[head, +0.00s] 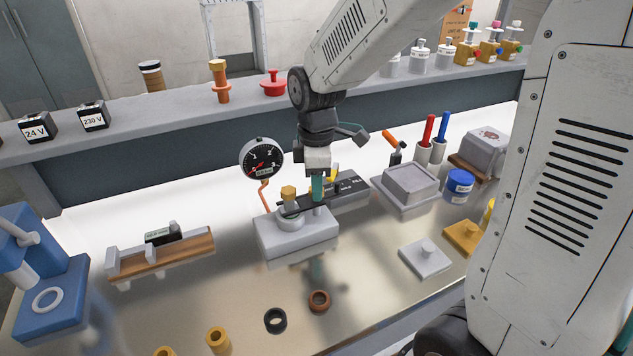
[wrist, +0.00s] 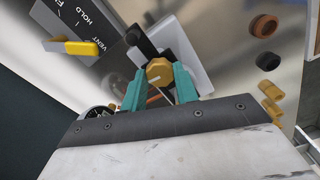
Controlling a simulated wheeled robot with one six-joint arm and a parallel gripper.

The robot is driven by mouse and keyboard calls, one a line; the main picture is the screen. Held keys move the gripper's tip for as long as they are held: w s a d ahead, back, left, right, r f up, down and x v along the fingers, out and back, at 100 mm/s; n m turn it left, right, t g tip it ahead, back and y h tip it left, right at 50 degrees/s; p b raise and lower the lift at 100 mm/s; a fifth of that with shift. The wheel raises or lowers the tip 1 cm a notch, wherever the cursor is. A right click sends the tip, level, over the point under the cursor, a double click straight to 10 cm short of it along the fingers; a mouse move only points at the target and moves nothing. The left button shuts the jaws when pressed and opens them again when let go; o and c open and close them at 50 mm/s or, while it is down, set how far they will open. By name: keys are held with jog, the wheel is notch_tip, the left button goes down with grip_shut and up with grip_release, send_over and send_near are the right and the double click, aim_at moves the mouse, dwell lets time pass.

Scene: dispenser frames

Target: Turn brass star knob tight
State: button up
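The brass star knob (head: 288,192) stands on a grey block (head: 285,241) at the middle of the bench. A black bar (head: 303,203) lies beside it across the block's top. My gripper (head: 318,188), with teal fingers, points down just right of the knob in the head view, with a visible gap. In the wrist view the knob (wrist: 159,72) shows a pale line on its top and appears between the two spread teal fingertips (wrist: 159,84). The fingers look open, with no clear contact. How far they are from the knob in depth is hard to tell.
A round gauge (head: 262,160) on a copper tube stands behind the block. A dark panel (head: 345,187) with a yellow lever (wrist: 82,47) is close to my gripper. Black (head: 275,320) and brown (head: 319,301) rings lie in front. The bench between is clear.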

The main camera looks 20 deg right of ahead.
jog(key=shift+m, duration=0.4)
jog(key=m, duration=0.3)
jog(key=shift+m, duration=0.4)
jog(key=m, duration=1.4)
jog(key=shift+m, duration=0.3)
jog(key=o, duration=1)
